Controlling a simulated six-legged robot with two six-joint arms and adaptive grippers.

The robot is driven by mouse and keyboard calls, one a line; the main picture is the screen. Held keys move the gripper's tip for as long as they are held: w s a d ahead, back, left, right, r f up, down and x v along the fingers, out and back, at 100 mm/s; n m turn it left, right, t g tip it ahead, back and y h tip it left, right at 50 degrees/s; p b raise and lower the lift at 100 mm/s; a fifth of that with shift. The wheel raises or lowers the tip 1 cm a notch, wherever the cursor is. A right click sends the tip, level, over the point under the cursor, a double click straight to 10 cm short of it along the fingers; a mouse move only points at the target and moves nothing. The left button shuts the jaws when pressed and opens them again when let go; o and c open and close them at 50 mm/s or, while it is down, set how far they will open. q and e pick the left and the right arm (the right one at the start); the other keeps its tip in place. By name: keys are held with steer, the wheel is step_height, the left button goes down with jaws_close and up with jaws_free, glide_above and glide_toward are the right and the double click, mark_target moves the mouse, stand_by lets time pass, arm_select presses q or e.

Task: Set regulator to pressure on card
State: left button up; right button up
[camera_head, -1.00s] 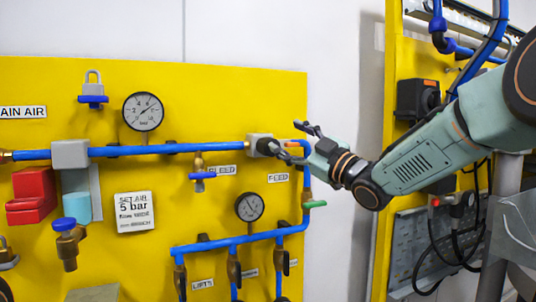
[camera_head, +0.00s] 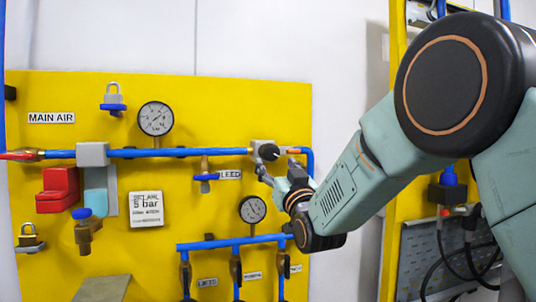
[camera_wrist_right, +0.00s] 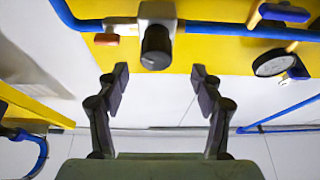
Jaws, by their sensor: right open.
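The regulator is a grey block (camera_head: 262,146) with a black knob (camera_head: 268,152) on the blue pipe. The knob (camera_wrist_right: 155,47) shows large in the right wrist view, just beyond the fingertips. My right gripper (camera_head: 279,170) is just below the knob in the head view. In the wrist view its fingers (camera_wrist_right: 160,80) are spread, with nothing between them. The white card (camera_head: 146,209) shows "bar" with a 5; its smaller print is unreadable. The upper gauge (camera_head: 156,118) and lower gauge (camera_head: 253,209) face out; their exact readings are unclear. My left gripper is out of view.
A blue-handled bleed valve (camera_head: 206,177) hangs left of the regulator. A red block (camera_head: 58,190) and a padlock (camera_head: 113,97) are farther left. Blue branch pipes (camera_head: 235,241) run below. White wall lies right of the yellow board.

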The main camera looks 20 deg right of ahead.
mark_target(274, 155)
steer(key=x, duration=0.2)
steer(key=d+p+x, duration=0.1)
steer(key=x, duration=0.2)
steer(key=shift+w+r+p, duration=0.15)
steer(key=shift+w+p, duration=0.2)
steer(key=shift+w+a+r, duration=0.2)
steer(key=shift+w+a, duration=0.2)
steer(key=shift+w, duration=0.25)
steer(key=shift+w+d+f, duration=0.1)
steer(key=shift+w, duration=0.05)
steer(key=shift+d, duration=0.2)
steer(key=shift+c, duration=0.4)
steer(key=shift+s, duration=0.2)
steer(key=shift+c, duration=0.8)
steer(key=shift+a, duration=0.25)
steer(key=c, duration=0.3)
steer(key=shift+d, duration=0.15)
steer(key=c, duration=0.5)
steer(key=shift+c, duration=0.6)
